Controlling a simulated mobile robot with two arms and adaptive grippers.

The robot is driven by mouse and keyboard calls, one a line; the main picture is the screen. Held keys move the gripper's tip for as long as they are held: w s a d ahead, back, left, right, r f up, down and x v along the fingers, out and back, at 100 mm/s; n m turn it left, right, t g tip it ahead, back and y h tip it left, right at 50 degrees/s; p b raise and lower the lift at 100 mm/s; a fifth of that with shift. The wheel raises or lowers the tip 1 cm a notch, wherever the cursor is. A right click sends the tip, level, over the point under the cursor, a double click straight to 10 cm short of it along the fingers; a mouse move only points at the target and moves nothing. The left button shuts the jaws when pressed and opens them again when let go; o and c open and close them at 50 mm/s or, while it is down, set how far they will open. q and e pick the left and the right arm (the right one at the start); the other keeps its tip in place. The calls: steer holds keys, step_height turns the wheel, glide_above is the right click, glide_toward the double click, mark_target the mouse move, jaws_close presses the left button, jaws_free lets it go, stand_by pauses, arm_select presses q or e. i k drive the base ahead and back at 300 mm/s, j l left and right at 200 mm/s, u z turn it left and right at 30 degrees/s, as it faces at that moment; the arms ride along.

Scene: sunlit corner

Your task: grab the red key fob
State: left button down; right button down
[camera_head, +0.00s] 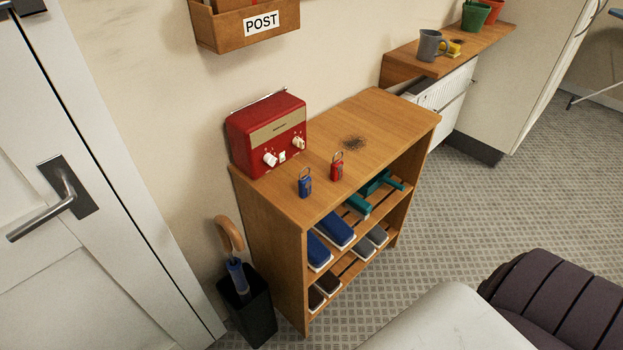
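The red key fob (337,171) stands on top of the wooden shoe cabinet (395,115), near its front edge, with a metal ring at its upper end. A blue key fob (305,187) of similar shape stands to its left, a small gap apart. The red radio (266,133) is behind them to the left. Neither of my grippers shows in the head view.
Shoes and a teal object (375,184) fill the shelves below. A black umbrella stand (247,312) stands by the cabinet's left side. A dark cushioned seat (560,300) is at lower right.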

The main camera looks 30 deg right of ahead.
mark_target(337, 166)
steer(key=z, duration=1.25)
